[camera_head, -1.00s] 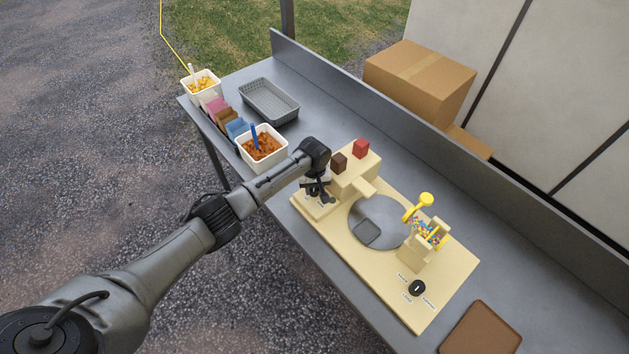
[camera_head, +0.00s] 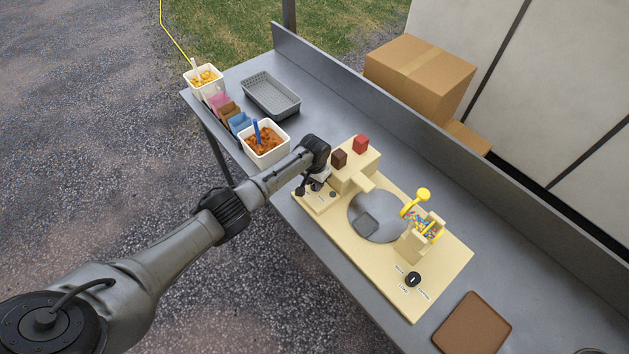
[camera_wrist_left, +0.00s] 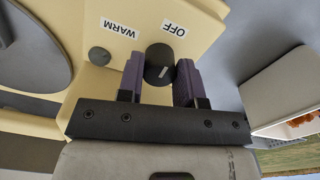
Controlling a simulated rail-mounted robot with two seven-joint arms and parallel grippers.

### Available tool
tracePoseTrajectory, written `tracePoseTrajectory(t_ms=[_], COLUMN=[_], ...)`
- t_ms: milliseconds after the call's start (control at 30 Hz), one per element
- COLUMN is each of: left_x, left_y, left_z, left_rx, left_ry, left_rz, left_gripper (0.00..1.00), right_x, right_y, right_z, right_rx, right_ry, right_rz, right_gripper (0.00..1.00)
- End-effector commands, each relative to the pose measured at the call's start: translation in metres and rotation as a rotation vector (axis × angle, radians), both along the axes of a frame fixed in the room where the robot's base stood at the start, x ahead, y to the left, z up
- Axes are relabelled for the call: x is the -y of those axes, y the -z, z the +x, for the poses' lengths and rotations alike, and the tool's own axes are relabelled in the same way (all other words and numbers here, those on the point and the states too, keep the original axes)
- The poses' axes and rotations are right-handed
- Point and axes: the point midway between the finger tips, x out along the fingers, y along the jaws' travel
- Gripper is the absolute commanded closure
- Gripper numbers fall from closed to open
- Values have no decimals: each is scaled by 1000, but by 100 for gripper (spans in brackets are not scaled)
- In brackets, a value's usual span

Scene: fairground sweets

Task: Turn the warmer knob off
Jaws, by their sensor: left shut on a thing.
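The warmer knob (camera_wrist_left: 154,54) is black and round with a white pointer mark. In the left wrist view it sits on the cream panel (camera_wrist_left: 72,20) near the labels WARM (camera_wrist_left: 118,28) and OFF (camera_wrist_left: 174,28). The pointer mark slants toward the OFF side. My left gripper (camera_wrist_left: 158,78) is shut on the knob, one purple-grey finger on each side. In the head view my left gripper (camera_head: 312,187) is low at the near left end of the cream station and mostly hides the knob. My right gripper is not in view.
A small green-grey round button (camera_wrist_left: 99,56) is beside the knob. A grey round plate (camera_head: 375,203) and a second black knob (camera_head: 413,279) are farther along the station. A white tub with a blue spoon (camera_head: 265,158) stands close to my left wrist. A brown board (camera_head: 472,322) lies lower right.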

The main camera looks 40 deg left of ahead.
Motion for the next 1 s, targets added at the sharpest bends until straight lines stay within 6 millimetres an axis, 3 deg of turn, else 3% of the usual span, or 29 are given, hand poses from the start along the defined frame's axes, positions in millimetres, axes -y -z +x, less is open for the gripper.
tracePoseTrajectory(t_ms=[667,700,933,1000], left_x=[0,0,0,0], left_y=[0,0,0,0], left_z=[1,1,0,0], left_rx=[2,2,1,1], left_ry=[49,49,48,47], left_rz=[0,0,0,0], left_gripper=[91,63,41,41], right_x=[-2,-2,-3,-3], right_y=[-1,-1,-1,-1], right_z=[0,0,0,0], right_rx=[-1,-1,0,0], right_ry=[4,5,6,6], right_rz=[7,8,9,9], right_gripper=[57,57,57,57])
